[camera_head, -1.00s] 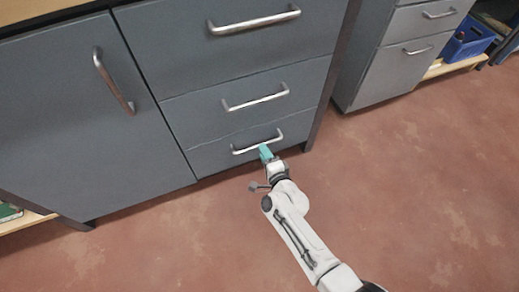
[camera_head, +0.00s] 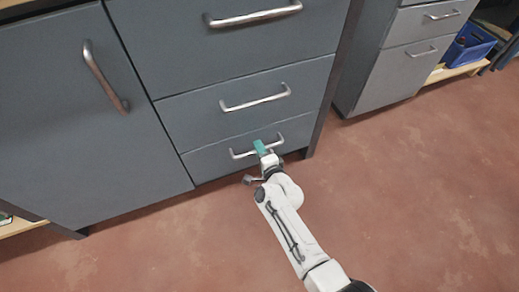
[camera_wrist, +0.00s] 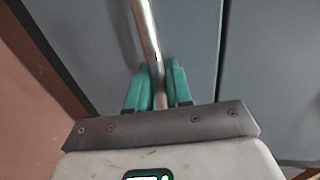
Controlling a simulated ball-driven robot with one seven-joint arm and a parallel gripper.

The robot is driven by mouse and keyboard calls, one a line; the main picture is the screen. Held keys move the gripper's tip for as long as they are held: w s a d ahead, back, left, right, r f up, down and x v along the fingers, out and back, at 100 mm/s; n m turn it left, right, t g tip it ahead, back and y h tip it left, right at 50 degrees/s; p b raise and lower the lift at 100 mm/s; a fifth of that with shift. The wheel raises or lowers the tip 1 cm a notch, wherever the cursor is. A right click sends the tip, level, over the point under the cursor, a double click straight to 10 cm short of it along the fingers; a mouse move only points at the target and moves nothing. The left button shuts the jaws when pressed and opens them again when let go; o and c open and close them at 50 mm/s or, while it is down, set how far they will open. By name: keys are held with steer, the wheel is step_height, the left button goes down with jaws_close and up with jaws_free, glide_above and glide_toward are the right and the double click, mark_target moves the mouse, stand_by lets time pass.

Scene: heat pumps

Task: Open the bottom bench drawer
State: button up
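The bottom drawer (camera_head: 212,163) of the grey bench is the lowest of the stacked drawers, and its front looks flush with the cabinet. Its metal bar handle (camera_head: 239,155) runs across the front. My gripper (camera_head: 259,146), with teal fingers, is at the middle of this handle in the head view. In the wrist view, the handle bar (camera_wrist: 147,30) passes between the two fingers of my gripper (camera_wrist: 158,72). The fingers are close together on either side of the bar and look shut on it. My fingers hide part of the handle.
Above are a middle drawer (camera_head: 190,112) and a larger top drawer (camera_head: 180,45), both closed. A closed cabinet door (camera_head: 60,130) is to the left. Another grey cabinet (camera_head: 385,75) and a blue crate (camera_head: 470,45) stand to the right. The reddish floor (camera_head: 420,200) in front is clear.

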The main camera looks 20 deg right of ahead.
jaws_close()
steer(key=shift+s, duration=0.15)
steer(key=f+p+v, duration=0.2)
steer(key=p+v, duration=0.1)
steer(key=v, duration=0.9)
steer(key=s+f+p+v, duration=0.1)
steer(key=f+p+v, duration=0.2)
steer(key=v, duration=0.8)
steer(key=f+p+v, duration=0.2)
steer(key=p+v, duration=0.1)
steer(key=v, duration=0.9)
steer(key=shift+s+f, duration=0.2)
steer(key=shift+s, duration=0.4)
steer(key=shift+o, duration=1.9)
jaws_free()
